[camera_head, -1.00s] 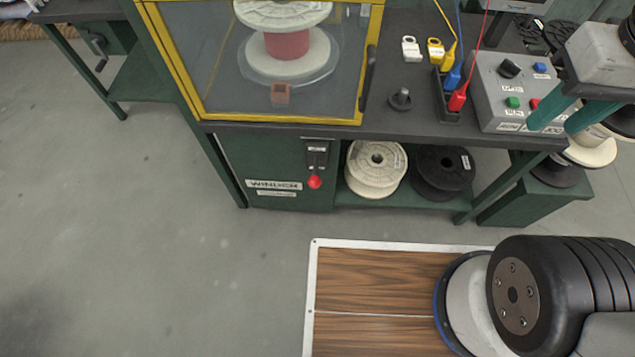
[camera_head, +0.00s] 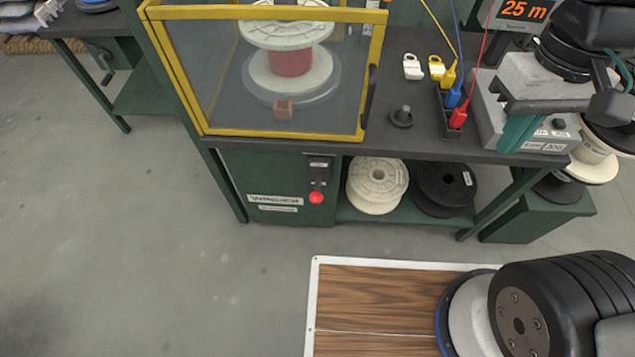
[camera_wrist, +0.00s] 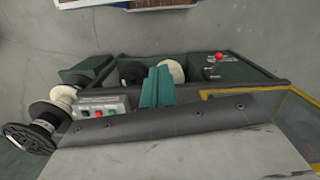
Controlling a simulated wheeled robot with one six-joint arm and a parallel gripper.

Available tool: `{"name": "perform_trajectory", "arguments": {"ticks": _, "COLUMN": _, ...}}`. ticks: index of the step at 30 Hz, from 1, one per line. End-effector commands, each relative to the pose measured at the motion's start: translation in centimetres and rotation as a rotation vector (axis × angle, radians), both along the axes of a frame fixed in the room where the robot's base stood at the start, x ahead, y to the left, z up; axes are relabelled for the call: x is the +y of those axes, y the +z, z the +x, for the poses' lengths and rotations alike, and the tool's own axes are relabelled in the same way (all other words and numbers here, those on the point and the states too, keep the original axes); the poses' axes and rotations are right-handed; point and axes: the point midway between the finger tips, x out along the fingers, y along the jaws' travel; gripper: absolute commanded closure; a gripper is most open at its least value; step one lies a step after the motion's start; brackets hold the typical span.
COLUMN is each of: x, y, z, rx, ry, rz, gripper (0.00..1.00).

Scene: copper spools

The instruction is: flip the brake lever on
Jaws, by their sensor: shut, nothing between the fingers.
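The brake lever (camera_head: 316,197) has a red ball knob. It sits low on a black switch plate (camera_head: 319,168) on the green front panel of the winder bench, with the knob at the plate's lower end. In the wrist view the red knob (camera_wrist: 219,57) shows small, at the upper right. My gripper (camera_head: 514,142) has teal fingers and is over the right end of the bench, in front of the grey control box, well right of the lever and apart from it. In the wrist view the fingers (camera_wrist: 155,86) are together, with nothing between them.
A yellow-framed guard (camera_head: 285,132) encloses a red-wound spool on the bench. A white spool (camera_head: 376,185) and a black spool (camera_head: 445,187) stand on the shelf right of the lever. The grey control box (camera_head: 548,140) is behind my gripper. The floor before the panel is clear.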

Motion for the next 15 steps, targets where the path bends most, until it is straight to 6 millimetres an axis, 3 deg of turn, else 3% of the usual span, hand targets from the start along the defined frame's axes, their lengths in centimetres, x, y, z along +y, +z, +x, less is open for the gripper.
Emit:
{"name": "perform_trajectory", "arguments": {"ticks": 8, "x": 4.6, "y": -4.4, "z": 3.8, "rx": 0.124, "ry": 0.091, "rz": -0.018, "gripper": 1.00}}
{"name": "perform_trajectory", "arguments": {"ticks": 15, "x": 9.3, "y": -9.4, "z": 6.8, "rx": 0.181, "ry": 0.125, "rz": -0.039, "gripper": 1.00}}
